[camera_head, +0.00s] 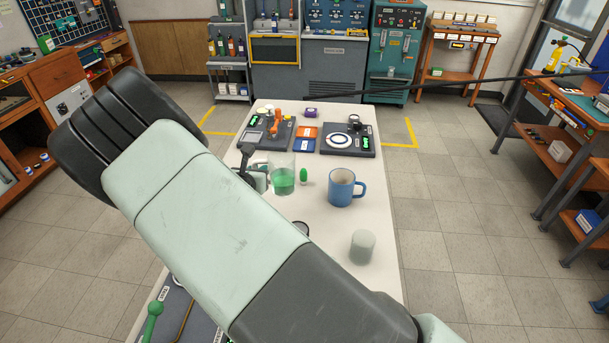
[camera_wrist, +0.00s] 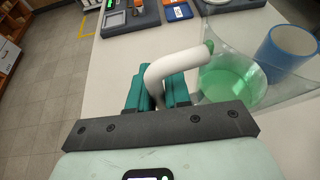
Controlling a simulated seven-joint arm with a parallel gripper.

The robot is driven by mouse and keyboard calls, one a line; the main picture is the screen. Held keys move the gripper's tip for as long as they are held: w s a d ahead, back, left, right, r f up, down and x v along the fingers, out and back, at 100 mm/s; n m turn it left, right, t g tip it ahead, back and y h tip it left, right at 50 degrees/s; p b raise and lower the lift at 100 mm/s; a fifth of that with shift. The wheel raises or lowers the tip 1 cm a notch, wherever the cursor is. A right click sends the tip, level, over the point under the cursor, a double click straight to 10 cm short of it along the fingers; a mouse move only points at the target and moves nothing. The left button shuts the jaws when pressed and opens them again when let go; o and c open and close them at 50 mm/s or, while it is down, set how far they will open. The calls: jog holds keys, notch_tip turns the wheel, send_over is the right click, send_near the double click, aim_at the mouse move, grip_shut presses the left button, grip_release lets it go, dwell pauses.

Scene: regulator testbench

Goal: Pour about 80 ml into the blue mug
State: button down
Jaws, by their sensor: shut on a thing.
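A clear jug (camera_head: 283,172) holds green liquid in its lower part. It also shows in the wrist view (camera_wrist: 232,82), with a white curved handle (camera_wrist: 168,60). My gripper (camera_wrist: 158,92) has its teal fingers shut on this handle; in the head view my gripper (camera_head: 256,176) is partly hidden behind my arm. The jug looks about upright; I cannot tell whether it touches the table. The blue mug (camera_head: 346,193) stands upright to the right of the jug, apart from it, and shows behind the jug's wall in the wrist view (camera_wrist: 288,52). I see no green in the mug's pale inside.
A pale cylinder (camera_head: 362,246) stands in front of the mug. Dark-based devices (camera_head: 348,141) and orange and blue trays (camera_head: 305,134) are at the table's far end.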

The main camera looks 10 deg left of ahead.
notch_tip(320, 180, up, 5)
jog(key=w+d, duration=0.4)
jog(key=w, duration=0.5)
jog(key=w+d, duration=0.5)
jog(key=w, duration=0.4)
jog(key=f, duration=1.1)
jog(key=shift+s+a+f, duration=0.1)
jog(key=shift+a+f, duration=0.25)
jog(key=shift+f, duration=0.05)
jog(key=shift+d+r, duration=0.1)
jog(key=s+d+r+m+t, duration=0.1)
jog(key=r+t, duration=0.1)
jog(key=s+d+r+m+t, duration=0.1)
jog(key=r+m+t, duration=0.1)
jog(key=s+d+r+m+t, duration=0.1)
jog(key=s+r+m+t, duration=0.1)
jog(key=r+t, duration=0.1)
jog(key=shift+r+y, duration=0.1)
jog(key=shift+y, duration=0.2)
jog(key=shift+s+m+t, duration=0.1)
jog(key=shift+m+t, duration=0.4)
jog(key=shift+m, duration=0.1)
jog(key=shift+d+h, duration=0.1)
jog(key=shift+h, duration=0.3)
